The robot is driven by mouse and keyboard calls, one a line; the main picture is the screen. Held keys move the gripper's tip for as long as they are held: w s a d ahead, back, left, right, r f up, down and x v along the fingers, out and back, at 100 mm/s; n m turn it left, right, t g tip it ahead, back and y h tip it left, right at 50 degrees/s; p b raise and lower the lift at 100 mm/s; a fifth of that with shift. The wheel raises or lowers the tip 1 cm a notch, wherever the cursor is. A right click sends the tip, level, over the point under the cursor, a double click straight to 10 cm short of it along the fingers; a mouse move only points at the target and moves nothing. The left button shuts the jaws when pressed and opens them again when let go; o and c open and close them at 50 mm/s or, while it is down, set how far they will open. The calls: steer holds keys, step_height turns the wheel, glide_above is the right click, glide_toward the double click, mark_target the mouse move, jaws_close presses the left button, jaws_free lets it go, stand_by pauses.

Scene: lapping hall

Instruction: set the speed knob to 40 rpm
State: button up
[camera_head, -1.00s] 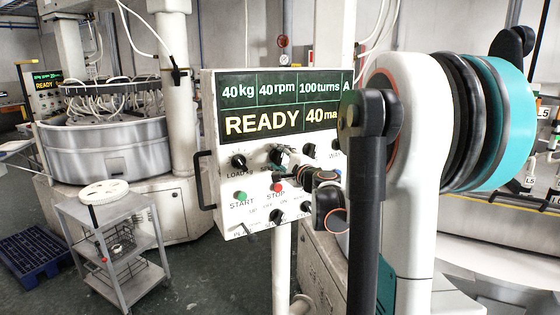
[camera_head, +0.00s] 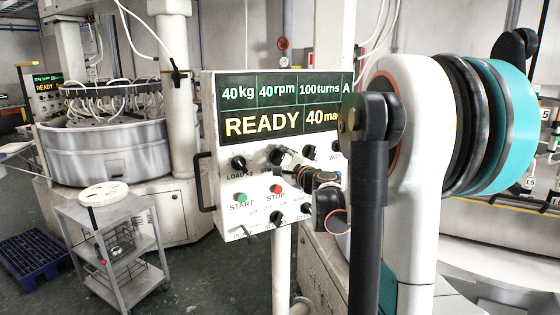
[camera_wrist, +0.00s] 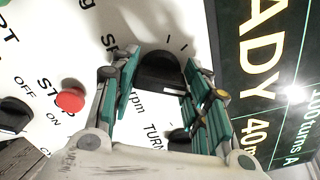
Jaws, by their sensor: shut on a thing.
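The control panel (camera_head: 222,150) stands upright in the head view. Its display (camera_head: 280,103) reads 40 kg, 40 rpm, 100 turns and READY. The speed knob (camera_wrist: 160,70) is black and sits between my fingers in the wrist view, beside the lettering "rpm". A small white mark shows on its lower edge. My gripper (camera_wrist: 163,76) is shut on the knob, with one green-grey finger on each side. In the head view my gripper (camera_head: 289,160) reaches the panel from the right, and my wrist and arm hide part of the panel's right side.
The load knob (camera_head: 238,162) is left of the speed knob. The green start button (camera_head: 240,198) and red stop button (camera_head: 276,188) sit below, with the stop button also near my fingers in the wrist view (camera_wrist: 69,96). A grey trolley (camera_head: 110,215) stands left of the panel.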

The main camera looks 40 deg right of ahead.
steer(key=o, duration=1.1)
steer(key=shift+f, duration=0.1)
steer(key=shift+c, duration=0.2)
steer(key=shift+s, duration=0.1)
steer(key=v, duration=1.2)
